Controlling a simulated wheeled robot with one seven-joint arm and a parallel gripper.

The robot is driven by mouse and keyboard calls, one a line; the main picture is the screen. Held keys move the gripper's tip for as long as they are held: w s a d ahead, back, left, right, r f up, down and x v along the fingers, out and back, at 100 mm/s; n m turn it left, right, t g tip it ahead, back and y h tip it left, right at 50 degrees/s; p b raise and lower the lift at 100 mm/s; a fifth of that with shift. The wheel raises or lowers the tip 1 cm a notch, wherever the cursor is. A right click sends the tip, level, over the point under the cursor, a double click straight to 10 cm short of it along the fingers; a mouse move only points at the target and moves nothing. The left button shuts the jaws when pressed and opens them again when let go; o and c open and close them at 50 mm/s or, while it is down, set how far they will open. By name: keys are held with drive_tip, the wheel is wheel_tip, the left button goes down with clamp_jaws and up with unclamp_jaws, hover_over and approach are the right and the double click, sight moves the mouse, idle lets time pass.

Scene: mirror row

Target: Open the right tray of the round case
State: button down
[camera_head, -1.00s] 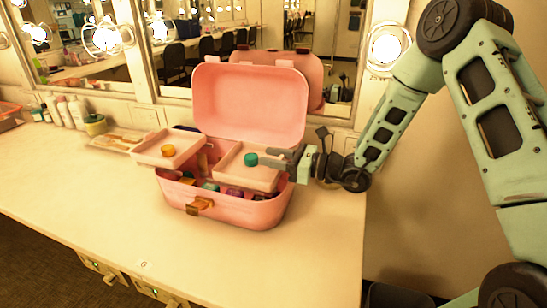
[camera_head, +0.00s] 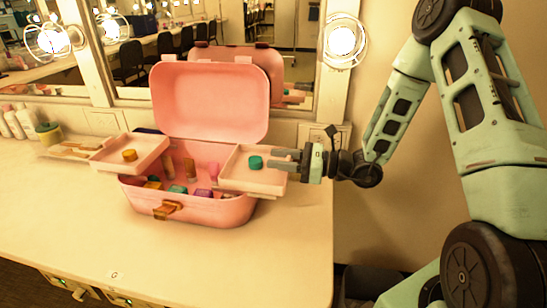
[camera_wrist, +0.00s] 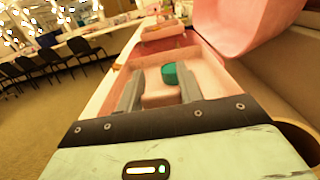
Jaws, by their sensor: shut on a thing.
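The pink round case (camera_head: 235,211) stands on the counter with its lid (camera_head: 208,103) raised. Its right tray (camera_head: 242,179) is swung out over the case's right side and holds a teal round item (camera_head: 256,162). The left tray (camera_head: 137,163) is also out, with an orange round item (camera_head: 129,155) in it. My gripper (camera_head: 277,159) is at the right tray's right edge, shut on the tray. In the wrist view, the gripper's fingers (camera_wrist: 158,86) stand on either side of a pink part of the tray, in front of the teal item. The exact contact is partly hidden.
Several small coloured items, including a teal one (camera_head: 177,190), lie in the case between the trays. The mirror is behind. The counter's front is clear.

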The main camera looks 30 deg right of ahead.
drive_tip(key=c, duration=0.9)
unclamp_jaws()
drive_tip(key=shift+d, duration=0.15)
drive_tip(key=b+v, duration=0.1)
drive_tip(key=v, duration=1.6)
drive_tip(key=shift+s+d+b, duration=0.1)
drive_tip(key=shift+b, duration=0.2)
